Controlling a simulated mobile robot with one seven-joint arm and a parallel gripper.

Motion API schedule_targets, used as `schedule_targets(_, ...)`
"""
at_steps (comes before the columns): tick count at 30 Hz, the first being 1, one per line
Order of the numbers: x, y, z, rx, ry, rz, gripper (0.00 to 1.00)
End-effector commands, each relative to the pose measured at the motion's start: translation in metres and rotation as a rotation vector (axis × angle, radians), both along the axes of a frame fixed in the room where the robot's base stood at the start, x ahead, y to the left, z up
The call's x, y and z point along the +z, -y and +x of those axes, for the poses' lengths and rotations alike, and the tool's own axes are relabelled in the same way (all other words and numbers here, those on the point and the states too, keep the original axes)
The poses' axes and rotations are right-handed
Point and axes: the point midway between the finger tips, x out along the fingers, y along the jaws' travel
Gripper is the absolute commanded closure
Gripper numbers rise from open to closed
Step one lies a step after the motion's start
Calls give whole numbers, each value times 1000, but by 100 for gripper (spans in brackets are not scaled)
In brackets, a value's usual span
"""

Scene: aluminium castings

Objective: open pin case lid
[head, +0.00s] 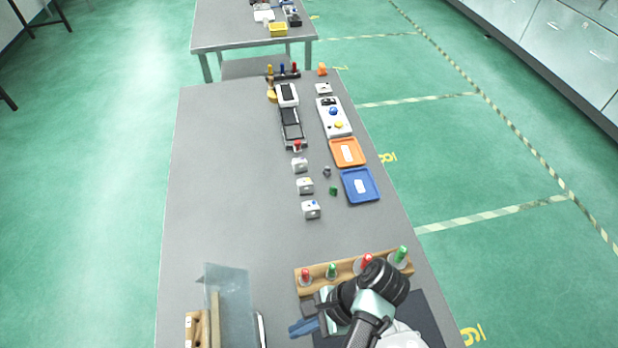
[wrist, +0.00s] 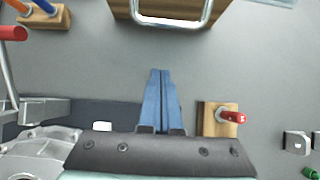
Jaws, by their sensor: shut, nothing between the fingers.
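What looks like the pin case is a wooden box (head: 216,325) at the near left of the table in the head view, cut off by the lower edge. A clear, glassy panel (head: 232,295), probably its lid, stands raised over it. In the wrist view a wooden body (wrist: 122,8) with a bright metal loop or handle (wrist: 170,21) shows at the top edge, only partly in frame. My gripper (head: 292,331) has blue fingers, shut and empty, pointing towards the case with a gap between. In the wrist view the fingertips (wrist: 160,71) are over bare table, apart from the loop.
A wooden rack (head: 345,268) with red and green handled gauges stands close beside my arm. A grey casting (wrist: 45,150) lies at lower left in the wrist view. Blue (head: 373,198) and orange (head: 334,158) trays stand further back. The table's left middle (head: 225,190) is clear.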

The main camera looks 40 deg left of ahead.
Motion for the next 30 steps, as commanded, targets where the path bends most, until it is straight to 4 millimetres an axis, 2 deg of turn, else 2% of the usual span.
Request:
schedule_targets(5,-28,-15,-21,3,-7,-2,100)
schedule_targets(7,-13,-19,-23,4,0,0,100)
schedule_targets(12,1,-26,-32,4,-1,0,100)
schedule_targets(27,5,-29,-35,3,-1,-1,100)
schedule_targets(30,10,-35,-35,6,9,-14,100)
